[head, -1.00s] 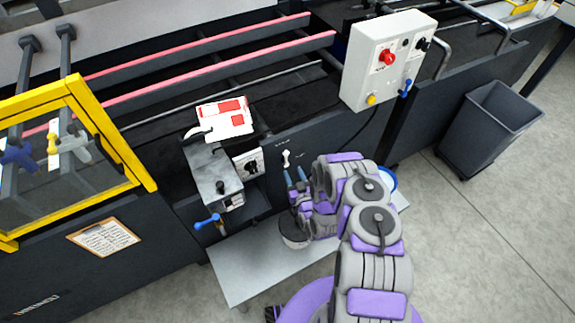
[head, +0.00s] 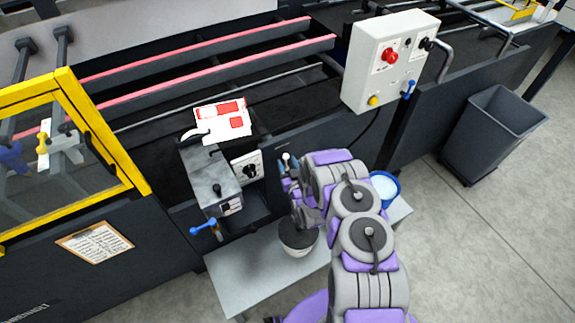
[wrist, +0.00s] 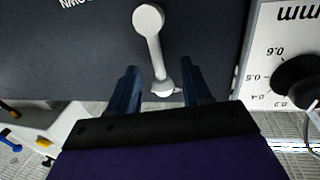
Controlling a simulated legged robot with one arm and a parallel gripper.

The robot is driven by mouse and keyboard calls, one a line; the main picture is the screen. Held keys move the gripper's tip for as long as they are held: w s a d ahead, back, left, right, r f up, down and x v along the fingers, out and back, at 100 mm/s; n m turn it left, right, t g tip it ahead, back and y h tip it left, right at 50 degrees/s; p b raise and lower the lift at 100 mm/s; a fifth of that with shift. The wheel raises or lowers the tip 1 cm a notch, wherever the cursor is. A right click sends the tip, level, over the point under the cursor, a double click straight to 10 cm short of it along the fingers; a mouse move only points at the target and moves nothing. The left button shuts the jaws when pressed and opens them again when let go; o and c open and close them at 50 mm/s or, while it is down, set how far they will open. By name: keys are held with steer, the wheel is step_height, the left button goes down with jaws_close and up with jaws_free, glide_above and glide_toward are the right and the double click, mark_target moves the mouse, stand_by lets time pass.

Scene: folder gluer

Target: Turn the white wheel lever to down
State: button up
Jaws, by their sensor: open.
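The white wheel lever (wrist: 150,48) is on the dark machine panel. In the wrist view its round hub is at the top and its arm runs down to a knob between my fingers. That view looks upside down, as the dial numbers are inverted. In the head view only a small white part of the lever (head: 286,156) shows above my gripper (head: 285,167). My gripper, also in the wrist view (wrist: 161,76), is open, with one blue finger on each side of the lever's end. Gaps show beside the knob; I cannot tell whether either finger touches it.
A white dial plate (wrist: 275,60) with a black knob is close beside my gripper. A grey box with a blue handle (head: 203,230) stands out left of it. Below are a grey shelf (head: 232,283), a dark-topped bowl (head: 298,247) and a blue bucket (head: 394,189).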

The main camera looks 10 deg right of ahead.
jaws_close()
stand_by(0.5)
